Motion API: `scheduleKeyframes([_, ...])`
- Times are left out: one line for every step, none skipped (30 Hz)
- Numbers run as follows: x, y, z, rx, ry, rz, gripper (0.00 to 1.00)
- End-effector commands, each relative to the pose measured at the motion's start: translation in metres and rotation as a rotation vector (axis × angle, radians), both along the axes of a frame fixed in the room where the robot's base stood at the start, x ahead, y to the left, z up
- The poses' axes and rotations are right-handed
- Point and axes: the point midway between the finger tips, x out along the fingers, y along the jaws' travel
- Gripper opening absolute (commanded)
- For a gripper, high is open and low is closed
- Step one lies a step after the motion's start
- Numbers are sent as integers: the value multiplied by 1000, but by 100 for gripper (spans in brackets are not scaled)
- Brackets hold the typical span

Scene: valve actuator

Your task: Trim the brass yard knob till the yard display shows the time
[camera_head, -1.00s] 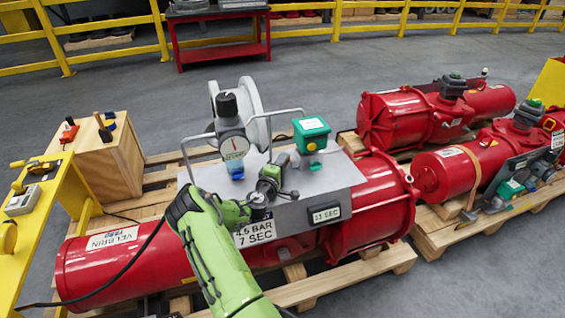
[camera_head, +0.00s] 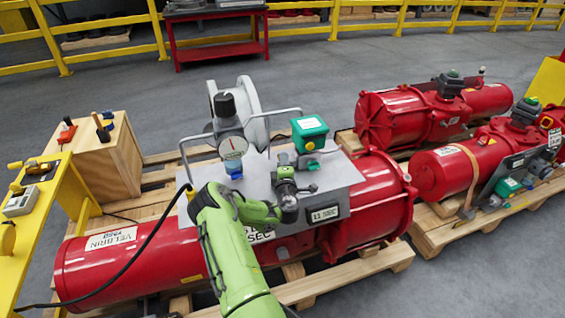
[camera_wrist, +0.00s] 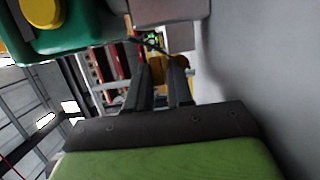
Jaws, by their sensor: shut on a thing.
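The brass knob (camera_wrist: 157,69) shows at the fingertips in the wrist view, partly hidden by the fingers. My gripper (camera_wrist: 160,68) is shut on it. In the head view my gripper (camera_head: 291,160) reaches over the grey plate beside the green box (camera_head: 309,134); its fingertips and the knob are hard to make out there. The small display (camera_head: 325,214) on the plate's front edge seems to read 11 SEC. The white sign (camera_head: 262,236) beside it is mostly covered by my arm, with only SEC readable.
A pressure gauge (camera_head: 233,147) and a wire handle rise from the plate close left of my gripper. The red actuator (camera_head: 160,255) lies on a wooden pallet (camera_head: 300,290). Other red actuators (camera_head: 390,120) stand at right. The green box (camera_wrist: 70,30) is close in the wrist view.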

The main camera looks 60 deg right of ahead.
Motion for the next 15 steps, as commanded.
scheduleKeyframes([0, -2, 8, -16, 1, 22, 0])
scheduleKeyframes([-1, -3, 8, -15, 1, 34, 0])
scheduleKeyframes([0, -3, 7, -15, 0, 50, 0])
scheduleKeyframes([-1, -3, 7, -15, 0, 59, 0])
scheduleKeyframes([0, -3, 7, -16, 1, 69, 0])
scheduleKeyframes([-1, -3, 8, -16, 1, 78, 0])
scheduleKeyframes([-1, -3, 8, -17, 2, 84, 0])
scheduleKeyframes([-1, -3, 8, -16, 1, 90, 0])
scheduleKeyframes([-1, -3, 8, -16, 1, 95, 0])
scheduleKeyframes([-1, -3, 8, -16, 1, 98, 0])
scheduleKeyframes([-1, -3, 8, -17, -1, 100, 0])
scheduleKeyframes([-1, -3, 8, -17, -1, 102, 0])
scheduleKeyframes([-1, -3, 8, -17, -1, 103, 0])
scheduleKeyframes([-1, -3, 8, -17, -1, 103, 0])
scheduleKeyframes([0, -3, 8, -18, -1, 104, 0])
